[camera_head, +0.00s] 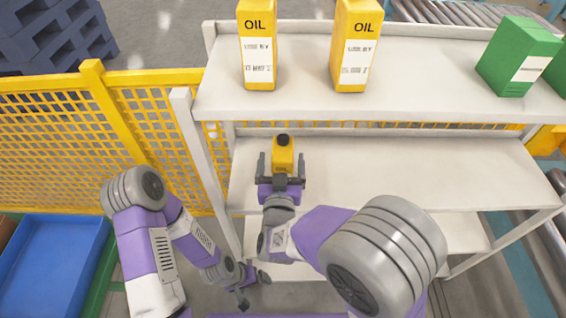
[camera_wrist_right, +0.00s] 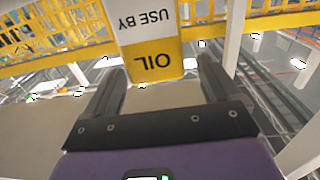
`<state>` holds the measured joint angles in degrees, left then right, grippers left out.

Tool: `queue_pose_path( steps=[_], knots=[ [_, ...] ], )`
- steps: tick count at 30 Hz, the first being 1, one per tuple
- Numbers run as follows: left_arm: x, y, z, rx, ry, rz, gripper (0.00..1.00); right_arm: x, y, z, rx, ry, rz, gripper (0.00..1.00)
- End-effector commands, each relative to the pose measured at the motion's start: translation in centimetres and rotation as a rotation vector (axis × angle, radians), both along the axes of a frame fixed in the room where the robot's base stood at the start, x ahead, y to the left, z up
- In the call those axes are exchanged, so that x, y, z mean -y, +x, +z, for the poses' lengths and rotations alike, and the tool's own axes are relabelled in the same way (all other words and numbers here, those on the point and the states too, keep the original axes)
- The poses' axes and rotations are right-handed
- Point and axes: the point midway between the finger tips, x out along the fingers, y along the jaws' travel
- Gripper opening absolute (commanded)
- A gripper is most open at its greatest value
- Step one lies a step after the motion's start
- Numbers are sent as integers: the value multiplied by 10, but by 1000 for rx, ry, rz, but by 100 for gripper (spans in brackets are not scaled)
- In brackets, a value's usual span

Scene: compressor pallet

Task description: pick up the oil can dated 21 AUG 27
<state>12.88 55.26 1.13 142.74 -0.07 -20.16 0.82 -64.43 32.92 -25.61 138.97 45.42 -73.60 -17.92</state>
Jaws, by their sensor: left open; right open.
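A yellow oil can (camera_head: 283,150) with a black cap stands on the middle shelf. My right gripper (camera_head: 281,162) is open with a finger on either side of it. In the right wrist view the can (camera_wrist_right: 152,62) appears upside down, showing "OIL" and "USE BY", with gaps between it and the fingers (camera_wrist_right: 160,80); its date is out of view. My left gripper (camera_head: 247,291) is low, open and empty.
The white shelf unit's top shelf (camera_head: 420,95) also holds a green can (camera_head: 518,58) at right. The middle shelf (camera_head: 400,165) is clear right of the can. A yellow mesh fence (camera_head: 60,150) and blue bin (camera_head: 50,265) are at left.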

Motion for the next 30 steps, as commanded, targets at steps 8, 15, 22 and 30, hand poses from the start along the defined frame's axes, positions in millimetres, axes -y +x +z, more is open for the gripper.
queue_pose_path(
  steps=[8,15,22,30],
  knots=[
    [0,0,-11,1,0,0,94,4,40,-1,0,-1,0,89],
    [0,0,-12,1,0,0,94,4,48,0,-1,-2,1,89],
    [0,0,-11,1,0,0,94,4,48,0,-1,-1,1,68],
    [0,0,-11,1,0,0,94,4,48,0,-1,-1,1,27]
  ],
)
